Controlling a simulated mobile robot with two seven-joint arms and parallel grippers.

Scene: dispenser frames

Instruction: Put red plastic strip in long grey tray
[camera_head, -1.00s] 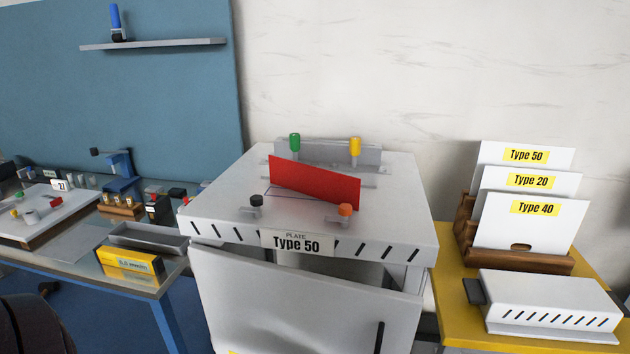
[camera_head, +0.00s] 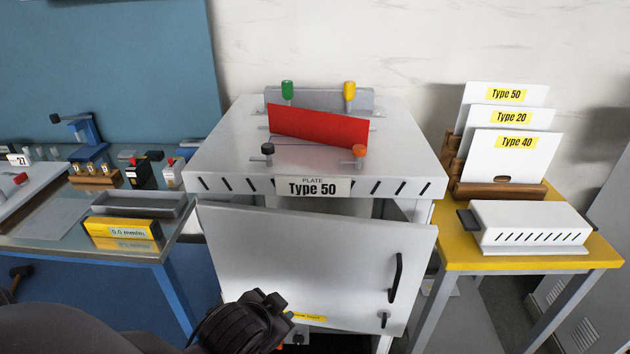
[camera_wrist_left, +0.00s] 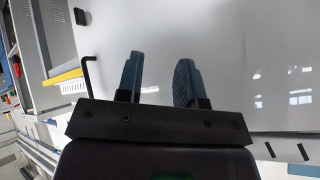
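The red plastic strip (camera_head: 318,126) stands on edge, slightly slanted, on top of the white dispenser labelled Type 50 (camera_head: 230,165), among coloured knobs. The long grey tray (camera_head: 140,209) lies on the table to the left, behind a yellow level box, and looks empty. My left gripper (camera_head: 276,303) is low in front of the dispenser's door, below and apart from the strip. In the left wrist view the two fingers (camera_wrist_left: 158,78) are spread with nothing between them, facing a white panel. My right gripper is not in view.
The dispenser's white door (camera_head: 320,262) hangs in front with a black handle. The yellow level box (camera_head: 122,231) sits at the left table's front edge. On the right, a yellow table (camera_head: 475,263) holds a plate rack and a white slotted box.

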